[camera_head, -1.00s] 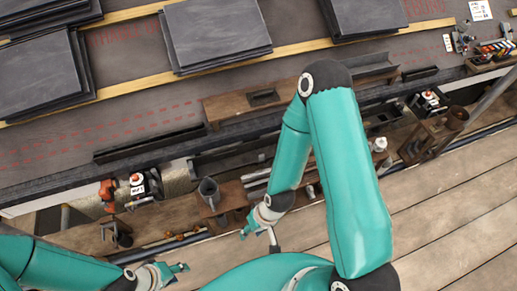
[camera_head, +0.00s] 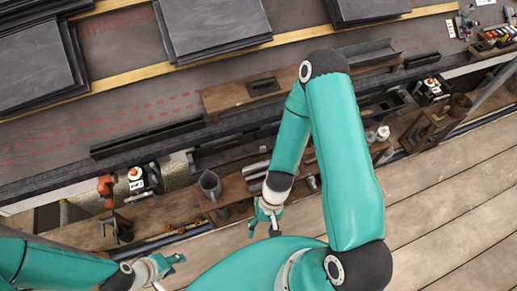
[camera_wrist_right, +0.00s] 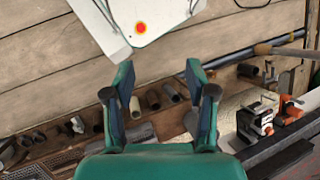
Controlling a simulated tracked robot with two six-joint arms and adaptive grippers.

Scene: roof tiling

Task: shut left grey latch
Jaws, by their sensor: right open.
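A small device with a white label and an orange-red knob (camera_head: 143,180) stands at the left on the roof's lower edge, with an orange part beside it. A similar device (camera_head: 432,90) is at the far right. The left grey latch cannot be made out clearly at this size. My left gripper (camera_head: 168,271) is at the bottom left, fingers apart, empty.
Slate stacks (camera_head: 212,28) lie on the battens above. A grey cup (camera_head: 210,183) stands on a brown shelf left of my right gripper. A wooden holder (camera_head: 428,130) is to the right. The wooden plank floor (camera_head: 450,190) in front is clear.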

